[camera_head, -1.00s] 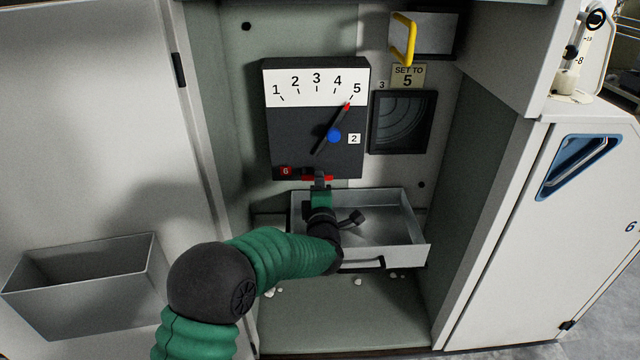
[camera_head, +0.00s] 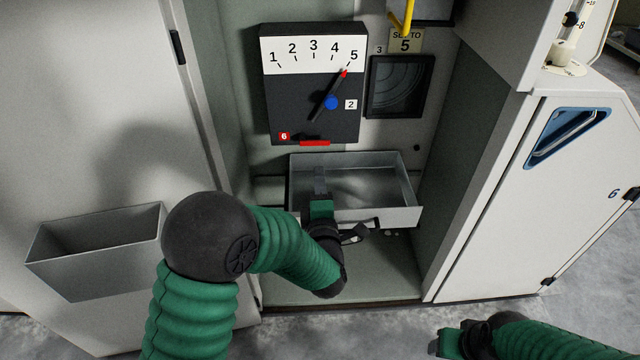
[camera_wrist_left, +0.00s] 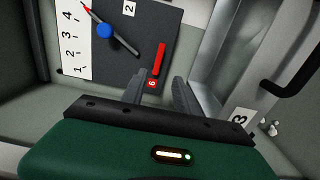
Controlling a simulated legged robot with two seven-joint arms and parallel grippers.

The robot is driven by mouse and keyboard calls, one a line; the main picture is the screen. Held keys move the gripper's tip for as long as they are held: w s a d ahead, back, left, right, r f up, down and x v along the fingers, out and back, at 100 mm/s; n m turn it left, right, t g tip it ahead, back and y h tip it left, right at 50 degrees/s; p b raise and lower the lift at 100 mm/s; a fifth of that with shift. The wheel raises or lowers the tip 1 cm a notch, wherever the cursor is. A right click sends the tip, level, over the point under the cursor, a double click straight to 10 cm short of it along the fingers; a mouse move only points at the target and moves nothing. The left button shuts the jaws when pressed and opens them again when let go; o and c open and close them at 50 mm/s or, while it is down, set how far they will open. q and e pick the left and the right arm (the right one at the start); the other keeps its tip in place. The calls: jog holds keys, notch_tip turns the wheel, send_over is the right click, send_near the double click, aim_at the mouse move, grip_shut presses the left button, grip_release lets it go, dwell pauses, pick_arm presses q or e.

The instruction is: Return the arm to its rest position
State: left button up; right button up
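My left arm, green and black, comes in from the left in the head view. Its gripper (camera_head: 319,185) is over the open metal drawer (camera_head: 405,215), below the dial panel and apart from it. The left wrist view shows its two fingers (camera_wrist_left: 162,90) spread with nothing between them. My right gripper (camera_head: 447,343) is low at the right of the head view; its finger gap cannot be made out. The black dial panel (camera_head: 285,115) has its red-tipped pointer (camera_head: 326,100) at 5. The red bar (camera_head: 314,143) on its lower edge is clear of my gripper.
The recess walls stand close on both sides of my left arm. A grey open bin (camera_head: 95,265) is on the left door. A yellow handle (camera_head: 402,20) is above the "SET TO 5" label (camera_head: 405,42). White bits lie below the drawer.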

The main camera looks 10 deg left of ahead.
pick_arm(q)
jog(key=v, duration=0.3)
jog(key=shift+s, duration=0.3)
pick_arm(e)
jog(key=shift+r, duration=0.6)
pick_arm(q)
jog(key=s+a+f+m+g+h+p, duration=0.35)
jog(key=s+m+g, duration=0.35)
jog(key=s+m, duration=0.45)
jog(key=s+a+f+m+g+h+p, duration=0.2)
jog(key=s+a+f+m+g, duration=0.15)
jog(key=s+m+g, duration=0.75)
notch_tip(320, 180, up, 38)
jog(key=s+n+t+p, duration=0.1)
jog(key=t+p, duration=0.2)
jog(key=p, duration=3.4)
jog(key=shift+d+p, duration=0.2)
jog(key=shift+p, duration=0.2)
pick_arm(e)
jog(key=w+v, duration=0.3)
jog(key=v, duration=1.1)
jog(key=w+r+v, duration=0.1)
jog(key=w+v, duration=0.2)
jog(key=v, duration=1)
jog(key=w+r+v, duration=0.1)
jog(key=w+v, duration=0.2)
jog(key=v, duration=1.1)
jog(key=shift+r, duration=0.4)
